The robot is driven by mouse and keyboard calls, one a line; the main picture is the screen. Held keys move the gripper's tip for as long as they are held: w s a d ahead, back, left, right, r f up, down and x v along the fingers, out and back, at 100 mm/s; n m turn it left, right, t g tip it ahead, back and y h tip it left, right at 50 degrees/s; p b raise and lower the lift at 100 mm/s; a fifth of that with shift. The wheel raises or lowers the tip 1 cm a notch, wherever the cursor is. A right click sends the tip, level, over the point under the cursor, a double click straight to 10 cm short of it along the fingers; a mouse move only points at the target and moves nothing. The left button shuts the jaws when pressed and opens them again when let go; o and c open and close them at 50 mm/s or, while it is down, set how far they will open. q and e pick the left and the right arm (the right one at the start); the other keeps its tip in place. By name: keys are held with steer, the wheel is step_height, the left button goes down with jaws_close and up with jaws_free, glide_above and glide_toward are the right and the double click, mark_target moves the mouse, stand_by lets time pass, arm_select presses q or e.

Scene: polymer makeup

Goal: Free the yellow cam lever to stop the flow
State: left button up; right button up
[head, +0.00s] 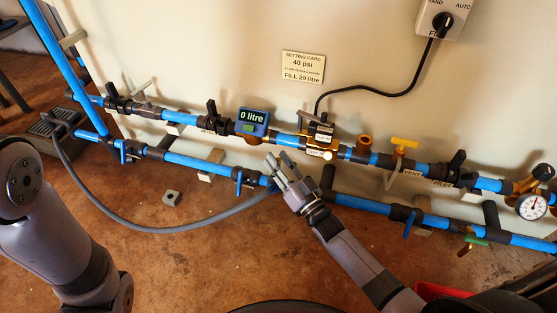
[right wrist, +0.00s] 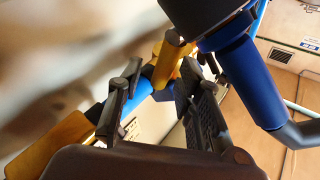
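A black valve block (head: 320,130) sits on the upper blue pipe, with a short yellow piece and pale round knob (head: 327,155) at its underside. A separate yellow handle (head: 404,142) stands on the vent branch to its right. I cannot tell for certain which is the cam lever. My right gripper (head: 277,162) is open and empty, its fingers pointing up-left, just below and left of the block. In the right wrist view its fingers (right wrist: 155,90) are apart, with blue pipe and yellow-brown parts (right wrist: 172,62) beyond.
A meter (head: 252,121) on the upper pipe reads 0 litre. A lower blue pipe (head: 200,164) runs below, close to my right gripper. A grey hose (head: 150,228) loops over the brown floor. A pressure gauge (head: 532,206) is at far right. A setting card (head: 302,67) hangs on the panel.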

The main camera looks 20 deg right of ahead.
steer(key=v, duration=1.1)
steer(key=shift+s, duration=0.2)
